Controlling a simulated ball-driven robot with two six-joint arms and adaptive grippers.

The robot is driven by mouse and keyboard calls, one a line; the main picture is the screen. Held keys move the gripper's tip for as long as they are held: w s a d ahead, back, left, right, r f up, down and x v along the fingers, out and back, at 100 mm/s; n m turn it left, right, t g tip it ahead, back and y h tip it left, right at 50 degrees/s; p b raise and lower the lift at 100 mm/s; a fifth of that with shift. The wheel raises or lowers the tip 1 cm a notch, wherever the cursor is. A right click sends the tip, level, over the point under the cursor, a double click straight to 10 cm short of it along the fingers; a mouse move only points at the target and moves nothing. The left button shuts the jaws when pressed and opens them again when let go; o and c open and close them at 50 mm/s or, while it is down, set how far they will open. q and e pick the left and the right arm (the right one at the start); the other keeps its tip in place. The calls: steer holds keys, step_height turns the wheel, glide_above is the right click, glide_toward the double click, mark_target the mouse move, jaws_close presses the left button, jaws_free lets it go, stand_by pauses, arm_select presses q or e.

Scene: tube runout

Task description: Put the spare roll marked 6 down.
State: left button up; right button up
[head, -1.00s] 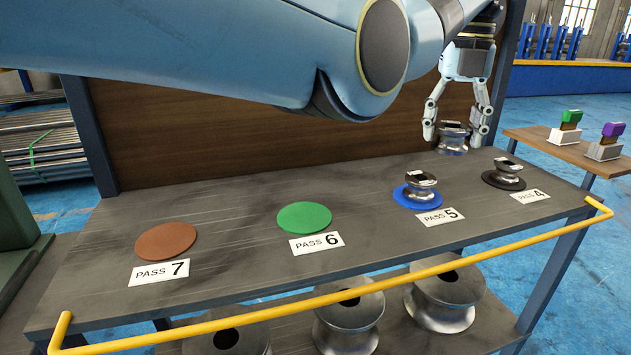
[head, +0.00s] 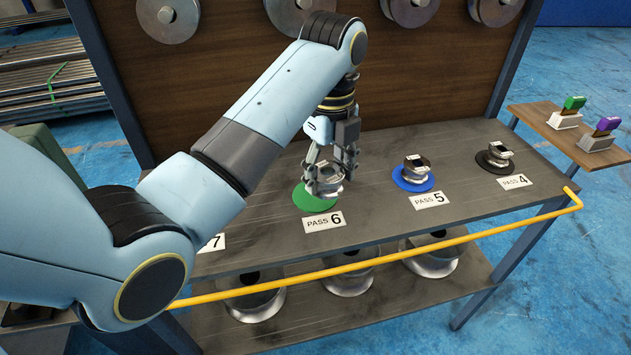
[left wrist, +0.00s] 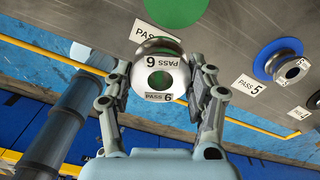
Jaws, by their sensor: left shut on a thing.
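The spare roll marked 6 (head: 327,184) is a grey metal spool in my left gripper (head: 331,178). In the left wrist view the roll (left wrist: 172,75) shows its top with "PASS 6" and a round bore. The left gripper (left wrist: 161,85) is shut on it, one finger on each side. In the head view the roll is over the right part of the green disc (head: 305,197), behind the PASS 6 label (head: 324,220). I cannot tell whether it touches the disc. In the wrist view the green disc (left wrist: 176,10) lies beyond the roll. My right gripper is not in view.
A roll (head: 416,166) stands on the blue disc at PASS 5 and another (head: 498,153) on the black disc at PASS 4. A yellow rail (head: 400,253) runs along the bench front. Larger rolls stand on the lower shelf. A side table (head: 560,133) holds green-topped and purple-topped items.

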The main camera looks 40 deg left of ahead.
arm_select(q)
steer(key=w+a+f, duration=0.2)
steer(key=a, duration=0.1)
steer(key=w+a+f, duration=0.1)
steer(key=w+a, duration=0.1)
steer(key=shift+a+f, duration=0.2)
steer(key=shift+f, duration=2.15)
steer(key=shift+s+f, duration=0.1)
steer(key=o, duration=1.2)
step_height(320, 180, up, 12)
steer(key=shift+r, duration=0.1)
